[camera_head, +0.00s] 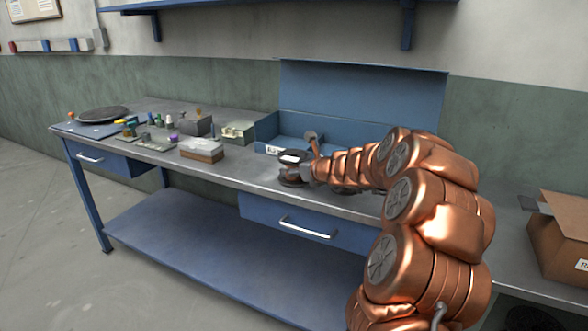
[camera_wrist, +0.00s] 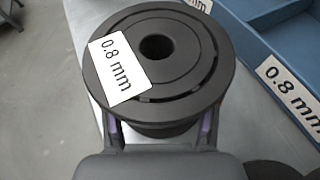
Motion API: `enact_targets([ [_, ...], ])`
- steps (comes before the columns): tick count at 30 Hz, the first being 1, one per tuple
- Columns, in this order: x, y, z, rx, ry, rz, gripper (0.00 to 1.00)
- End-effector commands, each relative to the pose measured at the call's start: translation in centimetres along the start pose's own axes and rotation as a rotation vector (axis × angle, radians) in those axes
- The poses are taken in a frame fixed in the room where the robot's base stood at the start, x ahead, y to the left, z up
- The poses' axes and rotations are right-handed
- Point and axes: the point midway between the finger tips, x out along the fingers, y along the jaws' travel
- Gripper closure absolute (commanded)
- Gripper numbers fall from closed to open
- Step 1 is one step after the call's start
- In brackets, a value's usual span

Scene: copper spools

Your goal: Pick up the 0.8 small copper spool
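The 0.8 small copper spool (camera_wrist: 195,50) stands upright on the workbench, with a dark top flange, a central hole and a white "0.8 mm" label.
A blue bin (camera_wrist: 255,28) with a "0.8 mm" label stands right behind the spool. A dark round thing (camera_wrist: 268,170) is at the lower right of the wrist view. A brown-and-grey block (camera_head: 201,150) and small items lie left on the bench. A cardboard box (camera_head: 560,235) is at right.

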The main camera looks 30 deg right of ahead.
Motion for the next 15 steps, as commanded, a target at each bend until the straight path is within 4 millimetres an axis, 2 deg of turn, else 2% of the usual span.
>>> enact_targets([
  [2, 0.0, 0.0, -0.01, 0.0, 0.0, 0.0, 0.51],
  [15, 0.01, 0.0, -0.02, 0.0, 0.0, 0.0, 0.97],
])
